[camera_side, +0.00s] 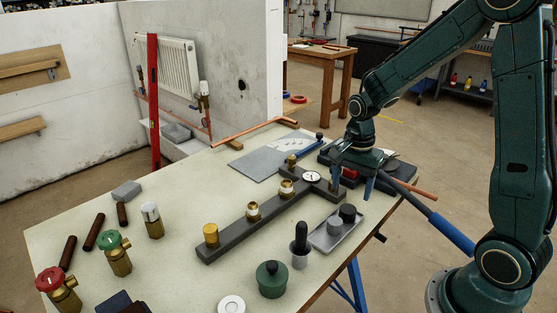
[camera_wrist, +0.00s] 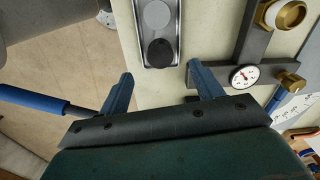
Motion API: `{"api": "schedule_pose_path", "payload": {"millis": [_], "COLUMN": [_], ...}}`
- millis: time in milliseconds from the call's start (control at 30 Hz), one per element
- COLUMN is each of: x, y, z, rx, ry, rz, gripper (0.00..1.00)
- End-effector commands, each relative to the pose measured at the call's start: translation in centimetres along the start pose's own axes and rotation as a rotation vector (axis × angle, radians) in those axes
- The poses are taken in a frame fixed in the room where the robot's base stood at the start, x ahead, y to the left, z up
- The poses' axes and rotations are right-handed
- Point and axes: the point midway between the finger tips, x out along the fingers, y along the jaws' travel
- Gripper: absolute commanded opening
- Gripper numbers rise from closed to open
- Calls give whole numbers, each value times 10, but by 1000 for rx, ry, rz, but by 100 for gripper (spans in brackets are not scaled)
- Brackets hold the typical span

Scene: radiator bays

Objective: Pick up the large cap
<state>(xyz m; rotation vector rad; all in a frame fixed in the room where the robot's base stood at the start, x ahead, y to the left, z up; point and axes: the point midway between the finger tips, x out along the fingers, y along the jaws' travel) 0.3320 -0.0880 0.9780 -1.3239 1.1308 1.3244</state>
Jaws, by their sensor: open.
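Two round caps sit on a small grey metal tray (camera_side: 322,245) at the table's right edge. One is a black cap (camera_side: 347,213), the other a grey cap (camera_side: 334,225); I cannot tell for sure which is the large one. In the wrist view the black cap (camera_wrist: 161,52) is at the near end of the tray (camera_wrist: 173,62), with the grey cap (camera_wrist: 157,15) beyond it. My gripper (camera_side: 353,190) is open and empty, behind and above the tray. In the wrist view my fingertips (camera_wrist: 160,73) stand apart, either side of the tray's near end.
A dark manifold bar (camera_side: 232,245) with brass fittings and a gauge (camera_side: 311,177) lies left of the tray. A black-topped plunger (camera_side: 300,247) and a green round part (camera_side: 271,280) stand in front. A blue-handled tool (camera_side: 450,233) overhangs the right edge.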

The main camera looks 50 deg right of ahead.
Motion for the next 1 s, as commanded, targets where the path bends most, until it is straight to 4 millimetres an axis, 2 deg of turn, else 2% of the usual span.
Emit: {"api": "schedule_pose_path", "payload": {"millis": [133, 567, 1000], "x": [12, 22, 63], "y": [1, 1, 1], "z": [0, 0, -3], "rx": [0, 0, -1], "ry": [-1, -1, 0], "rz": [2, 2, 2], "gripper": [65, 65, 65]}}
